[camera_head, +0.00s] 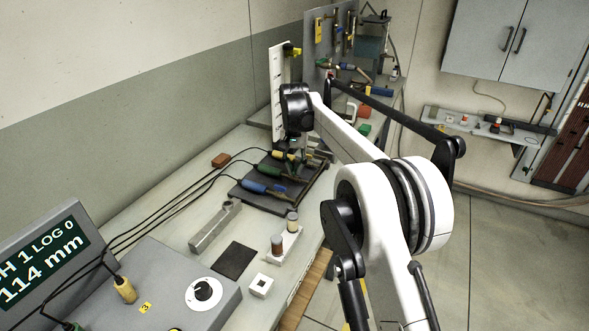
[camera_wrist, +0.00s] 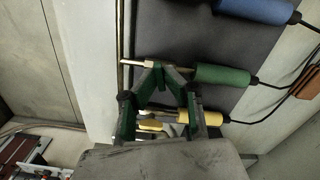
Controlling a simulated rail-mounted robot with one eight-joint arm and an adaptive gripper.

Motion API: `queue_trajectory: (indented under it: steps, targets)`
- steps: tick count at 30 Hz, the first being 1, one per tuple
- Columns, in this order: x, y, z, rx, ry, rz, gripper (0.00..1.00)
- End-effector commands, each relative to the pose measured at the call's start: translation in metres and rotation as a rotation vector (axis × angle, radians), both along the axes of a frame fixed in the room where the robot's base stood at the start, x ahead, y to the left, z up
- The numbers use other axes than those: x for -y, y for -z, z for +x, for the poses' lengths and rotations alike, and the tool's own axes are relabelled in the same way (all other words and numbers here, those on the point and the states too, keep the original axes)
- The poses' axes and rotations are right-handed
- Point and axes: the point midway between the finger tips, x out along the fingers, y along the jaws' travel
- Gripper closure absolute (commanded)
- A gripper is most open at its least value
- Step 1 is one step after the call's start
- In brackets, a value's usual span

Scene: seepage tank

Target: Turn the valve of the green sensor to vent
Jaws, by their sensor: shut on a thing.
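The green sensor (camera_wrist: 222,76) lies on a dark board between the blue sensor (camera_wrist: 258,10) and the yellow sensor (camera_wrist: 200,117). Its brass valve fitting (camera_wrist: 140,64) extends left, partly hidden by my gripper (camera_wrist: 158,70). My fingertips are closed together at this fitting, gripping a small part there; the handle's exact angle is hidden. In the head view, the green sensor (camera_head: 267,168) lies between the blue sensor (camera_head: 256,185) and the yellow sensor (camera_head: 278,155). My gripper is mostly hidden there behind my arm.
Black cables run from the sensors toward a grey readout box (camera_head: 45,262) showing 114 mm. A knob (camera_head: 204,292) is on the panel in front. A grey metal bar (camera_head: 215,225) and small bottles (camera_head: 277,244) stand on the bench. A white scale (camera_head: 279,90) rises behind.

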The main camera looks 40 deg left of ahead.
Motion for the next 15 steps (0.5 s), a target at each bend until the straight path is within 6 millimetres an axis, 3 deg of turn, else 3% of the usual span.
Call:
queue_trajectory:
  steps: [15]
  targets:
    - [-0.0001,-0.0005,0.0002,0.001,0.366,0.0,1.0]
